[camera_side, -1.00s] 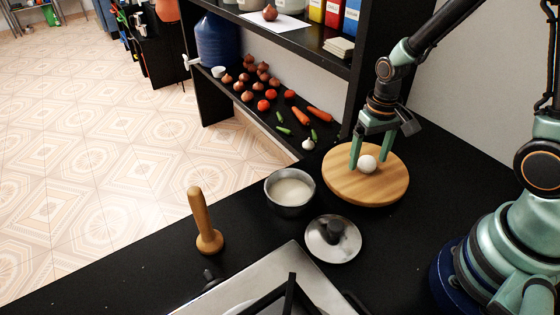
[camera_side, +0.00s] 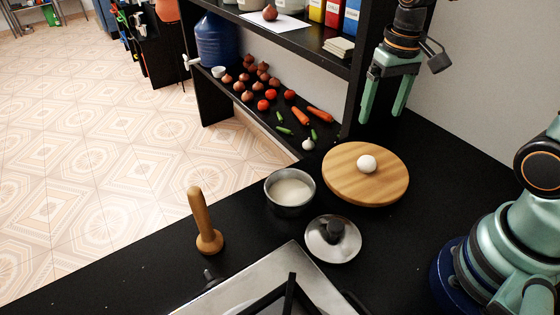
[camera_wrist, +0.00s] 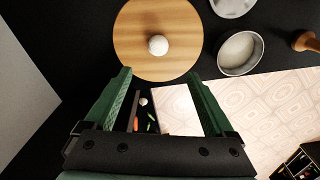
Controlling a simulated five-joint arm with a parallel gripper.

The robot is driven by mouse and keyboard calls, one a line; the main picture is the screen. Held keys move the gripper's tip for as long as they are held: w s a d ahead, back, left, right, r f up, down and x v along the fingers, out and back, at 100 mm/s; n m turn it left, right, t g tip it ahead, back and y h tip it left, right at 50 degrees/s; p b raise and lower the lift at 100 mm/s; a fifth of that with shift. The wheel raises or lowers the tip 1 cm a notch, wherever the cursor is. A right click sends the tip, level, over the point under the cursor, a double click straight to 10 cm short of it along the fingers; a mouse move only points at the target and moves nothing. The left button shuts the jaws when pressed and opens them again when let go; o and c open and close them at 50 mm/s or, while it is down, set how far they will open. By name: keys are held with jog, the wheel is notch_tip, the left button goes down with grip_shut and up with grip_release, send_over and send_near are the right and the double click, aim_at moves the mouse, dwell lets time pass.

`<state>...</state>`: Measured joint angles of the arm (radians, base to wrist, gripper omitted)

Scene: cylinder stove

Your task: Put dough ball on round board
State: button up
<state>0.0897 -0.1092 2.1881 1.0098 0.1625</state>
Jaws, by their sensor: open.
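The white dough ball (camera_side: 367,164) rests on the round wooden board (camera_side: 343,187), near its middle. In the wrist view the dough ball (camera_wrist: 158,45) sits on the board (camera_wrist: 130,48) at the top of the picture, beyond my fingertips. My gripper (camera_side: 382,118) is open and empty, raised above and apart from the board and ball, with its fingers pointing down. In the wrist view the two green fingers of my gripper (camera_wrist: 160,75) are spread wide with nothing between them.
A metal pot (camera_side: 290,204) with pale contents stands left of the board. A lid (camera_side: 333,240) and a wooden pestle (camera_side: 205,228) stand nearer the stove (camera_side: 265,285). A shelf post (camera_side: 362,70) and vegetables (camera_side: 262,88) are behind. The counter right of the board is clear.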

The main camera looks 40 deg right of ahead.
jog(key=s+a+r+n+t, duration=0.2)
jog(key=s+a+r+t, duration=0.1)
jog(key=r+t, duration=0.2)
jog(key=shift+s+r+n, duration=0.35)
jog(key=shift+r+n, duration=0.05)
jog(key=shift+r, duration=0.45)
